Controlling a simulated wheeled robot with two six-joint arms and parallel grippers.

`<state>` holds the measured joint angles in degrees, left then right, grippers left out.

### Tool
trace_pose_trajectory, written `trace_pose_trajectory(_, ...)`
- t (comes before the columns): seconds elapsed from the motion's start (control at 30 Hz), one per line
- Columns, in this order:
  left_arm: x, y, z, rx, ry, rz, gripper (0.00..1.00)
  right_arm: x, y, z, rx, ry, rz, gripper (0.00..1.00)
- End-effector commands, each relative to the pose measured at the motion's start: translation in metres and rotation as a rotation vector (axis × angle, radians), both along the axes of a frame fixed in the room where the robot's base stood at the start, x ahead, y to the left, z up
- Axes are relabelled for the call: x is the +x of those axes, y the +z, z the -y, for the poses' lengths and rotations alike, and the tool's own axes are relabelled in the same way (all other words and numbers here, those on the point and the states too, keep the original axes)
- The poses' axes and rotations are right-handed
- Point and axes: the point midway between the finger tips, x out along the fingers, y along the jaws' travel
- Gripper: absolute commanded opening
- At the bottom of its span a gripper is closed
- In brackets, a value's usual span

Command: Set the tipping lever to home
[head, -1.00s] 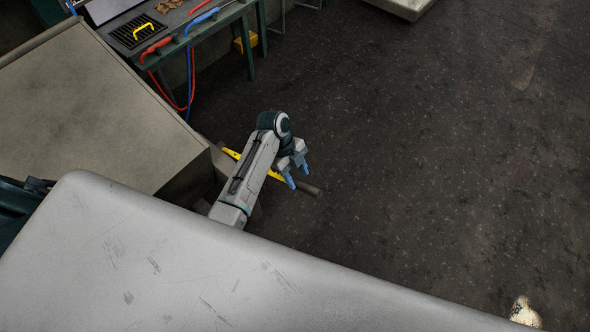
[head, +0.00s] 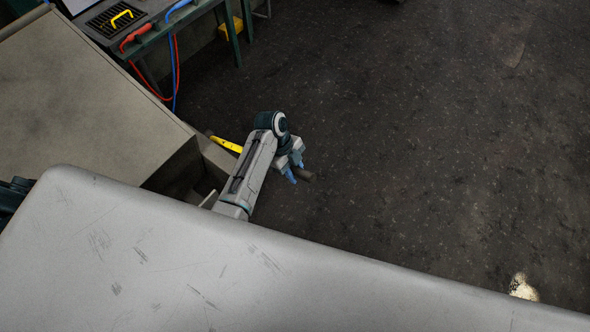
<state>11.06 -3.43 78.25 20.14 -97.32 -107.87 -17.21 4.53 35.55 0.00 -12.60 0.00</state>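The tipping lever shows as a yellow bar (head: 227,145) with a dark grip end (head: 306,176), beside the beige machine. My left arm crosses in front of its middle and hides that part. My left gripper (head: 296,170) is by the dark end, its two blue fingertips a little apart. The dark end pokes out just beyond the fingertips. I cannot tell whether the lever lies between the fingers or below them. My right gripper is not in view.
The large beige machine housing (head: 80,95) stands at the left, close to my arm. A green bench (head: 150,38) with red and blue handles stands at the upper left; red and blue hoses hang from it. The dark floor (head: 440,150) on the right is clear.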

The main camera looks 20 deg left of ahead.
Motion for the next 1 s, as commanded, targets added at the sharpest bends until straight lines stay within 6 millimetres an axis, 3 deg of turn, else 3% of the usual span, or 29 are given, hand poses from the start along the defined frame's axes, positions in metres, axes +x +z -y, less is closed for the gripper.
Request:
trace_pose_trajectory(0.03, 0.0, 0.0, 0.0, 0.0, 0.0, 0.0, 0.14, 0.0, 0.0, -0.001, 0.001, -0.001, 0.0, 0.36)
trace_pose_trajectory(0.1, 0.0, 0.0, 0.0, 0.0, 0.0, 0.0, 0.0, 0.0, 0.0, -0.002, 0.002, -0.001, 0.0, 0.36)
trace_pose_trajectory(0.27, 0.0, 0.003, -0.001, -0.004, 0.0, -0.001, 0.0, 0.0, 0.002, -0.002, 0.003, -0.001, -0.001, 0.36)
trace_pose_trajectory(0.8, 0.01, 0.045, -0.021, -0.08, 0.0, -0.023, 0.0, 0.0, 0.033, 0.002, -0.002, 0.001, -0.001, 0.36)
trace_pose_trajectory(1.0, 0.011, 0.052, -0.025, -0.101, 0.0, -0.031, 0.0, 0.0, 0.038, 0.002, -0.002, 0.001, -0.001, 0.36)
